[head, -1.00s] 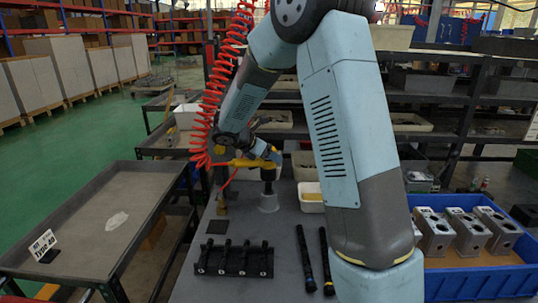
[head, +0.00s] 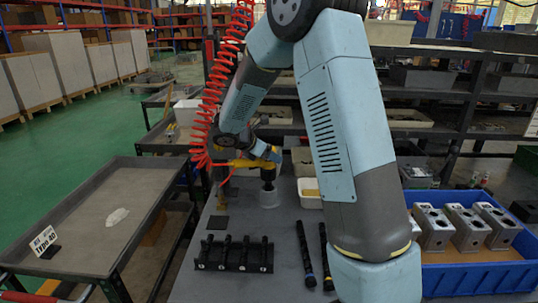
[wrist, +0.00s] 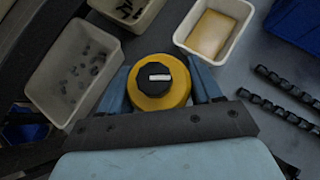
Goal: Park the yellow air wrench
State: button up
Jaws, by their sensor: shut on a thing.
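The yellow air wrench (head: 242,163) is in my gripper (head: 266,160) in the head view, with its dark nose pointing down. In the wrist view my gripper (wrist: 160,88) has its two blue-grey fingers on either side of the wrench's round yellow body (wrist: 152,98) and black cap. A red coiled hose (head: 215,95) hangs down to the wrench.
A black rack (head: 236,262) and two dark studded bars (head: 305,255) lie on the grey bench (head: 225,290). A white tray with a yellow block (wrist: 213,34) and a tray of small parts (wrist: 75,75) are near the gripper. A blue bin (head: 480,280) holds metal blocks.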

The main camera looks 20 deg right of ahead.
aim_at(244, 164)
jog(key=shift+f, duration=2.2)
dwell(0.7)
jog(key=o, duration=1.5)
jog(key=shift+f, duration=0.1)
jog(key=shift+c, duration=0.2)
jog(key=v, duration=1.4)
jog(key=s+d+r+m+g+y, duration=0.1)
jog(key=s+d+r+m, duration=0.45)
jog(key=s, duration=0.25)
jog(key=s+d+r+m+t+y, duration=0.1)
jog(key=s+d+r+m+y, duration=0.1)
jog(key=s+m, duration=0.6)
jog(key=s+d+r+m+t+y, duration=0.1)
jog(key=s+r+m+y, duration=0.4)
jog(key=s, duration=1.2)
jog(key=d+m+y, duration=0.1)
jog(key=m, duration=0.3)
jog(key=shift+t, duration=0.4)
